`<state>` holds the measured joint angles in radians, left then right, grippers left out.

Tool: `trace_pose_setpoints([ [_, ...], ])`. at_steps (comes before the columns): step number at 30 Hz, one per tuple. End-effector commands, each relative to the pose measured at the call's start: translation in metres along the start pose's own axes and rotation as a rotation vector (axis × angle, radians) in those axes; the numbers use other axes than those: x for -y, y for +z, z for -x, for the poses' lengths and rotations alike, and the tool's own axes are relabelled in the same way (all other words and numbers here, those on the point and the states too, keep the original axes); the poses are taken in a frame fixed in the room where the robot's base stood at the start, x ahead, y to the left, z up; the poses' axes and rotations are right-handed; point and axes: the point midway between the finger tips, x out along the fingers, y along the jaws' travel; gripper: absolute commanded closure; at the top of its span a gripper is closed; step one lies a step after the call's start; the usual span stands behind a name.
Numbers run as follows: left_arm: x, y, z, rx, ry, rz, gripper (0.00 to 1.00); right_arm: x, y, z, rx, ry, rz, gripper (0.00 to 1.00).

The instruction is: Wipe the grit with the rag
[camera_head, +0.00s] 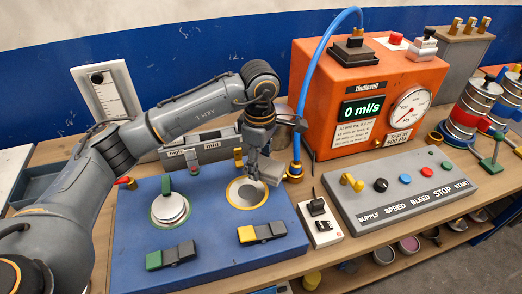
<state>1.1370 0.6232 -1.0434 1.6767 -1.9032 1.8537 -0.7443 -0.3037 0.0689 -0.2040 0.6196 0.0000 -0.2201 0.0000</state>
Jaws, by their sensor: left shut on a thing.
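My left gripper (258,150) reaches in from the left and points down over the blue fixture plate. It is shut on a small grey piece that looks like the rag (271,172), at the upper right edge of a round seat (247,193) with a yellow rim. I cannot tell whether the rag touches the seat. The grit is too small to make out; the seat's face looks grey. My right gripper is not in view.
The blue plate (215,245) also carries a silver disc (170,207), a green-ended clamp (171,256) and a yellow-ended clamp (262,233). An orange tester (385,75) with a blue hose (308,75) stands behind. A grey control panel (400,190) lies to the right.

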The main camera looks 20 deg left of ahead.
Motion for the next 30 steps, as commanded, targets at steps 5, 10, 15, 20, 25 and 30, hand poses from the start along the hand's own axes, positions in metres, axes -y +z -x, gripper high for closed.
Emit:
trace_pose_setpoints([
  [5,0.000,-0.002,0.018,-0.001,0.000,0.003,0.76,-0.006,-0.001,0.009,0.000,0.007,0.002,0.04],
  [10,0.001,-0.002,0.024,-0.001,0.000,0.004,0.76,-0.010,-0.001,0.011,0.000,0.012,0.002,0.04],
  [15,0.001,-0.002,0.024,-0.001,0.000,0.004,0.76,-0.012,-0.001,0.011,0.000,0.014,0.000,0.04],
  [20,0.001,-0.002,0.024,-0.001,0.000,0.004,0.76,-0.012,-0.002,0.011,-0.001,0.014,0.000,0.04],
  [25,0.001,-0.002,0.024,0.000,0.000,0.001,0.76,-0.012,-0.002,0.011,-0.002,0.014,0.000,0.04],
  [30,0.015,-0.002,0.020,-0.003,0.004,-0.153,0.76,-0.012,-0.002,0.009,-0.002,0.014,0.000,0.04],
])
